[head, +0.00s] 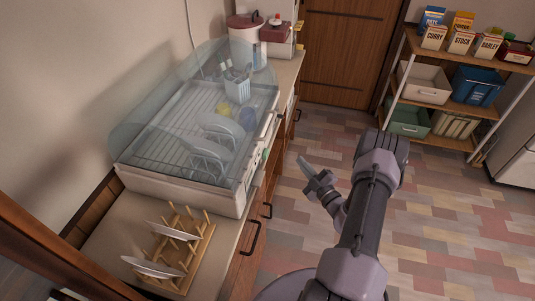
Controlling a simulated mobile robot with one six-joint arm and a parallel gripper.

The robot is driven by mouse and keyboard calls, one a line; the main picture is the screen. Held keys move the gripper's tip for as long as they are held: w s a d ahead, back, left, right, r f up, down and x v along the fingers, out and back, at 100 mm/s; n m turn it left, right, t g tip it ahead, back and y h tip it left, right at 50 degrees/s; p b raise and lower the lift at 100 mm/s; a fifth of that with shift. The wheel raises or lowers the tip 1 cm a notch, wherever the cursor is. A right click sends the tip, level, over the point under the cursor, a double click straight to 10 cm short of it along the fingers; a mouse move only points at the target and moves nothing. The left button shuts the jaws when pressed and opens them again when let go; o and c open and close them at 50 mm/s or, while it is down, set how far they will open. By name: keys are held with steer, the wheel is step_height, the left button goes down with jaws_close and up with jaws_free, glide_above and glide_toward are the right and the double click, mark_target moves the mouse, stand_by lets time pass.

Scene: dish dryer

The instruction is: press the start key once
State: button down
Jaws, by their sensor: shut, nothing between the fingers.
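The dish dryer (180,187), white with a clear domed cover, stands on the counter at the left. Its front panel (262,160) faces right and shows at a steep angle, with a small green patch on it. The keys are too small here to tell which is the start key. My gripper (304,166) is shut and empty. In the picture it is right of the front panel, over the floor side of the counter, and appears apart from it.
A wooden plate rack (185,245) with white plates stands on the near counter. Dishes and a utensil cup (238,90) are under the cover. Drawer handles (250,237) stick out below. A shelf (455,103) stands at the far right; the floor (450,215) is clear.

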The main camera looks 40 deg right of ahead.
steer(key=w+a, duration=0.5)
steer(key=w, duration=0.1)
steer(key=shift+w+a+p, duration=0.3)
stand_by(1.9)
steer(key=shift+w+a, duration=0.25)
steer(key=shift+w, duration=0.05)
steer(key=shift+w+a, duration=0.55)
steer(key=shift+w, duration=0.1)
stand_by(1.1)
steer(key=shift+s+d, duration=0.8)
steer(key=shift+s, duration=0.15)
steer(key=shift+s+d+b, duration=0.45)
steer(key=shift+s+d, duration=1.2)
steer(key=shift+s, duration=0.25)
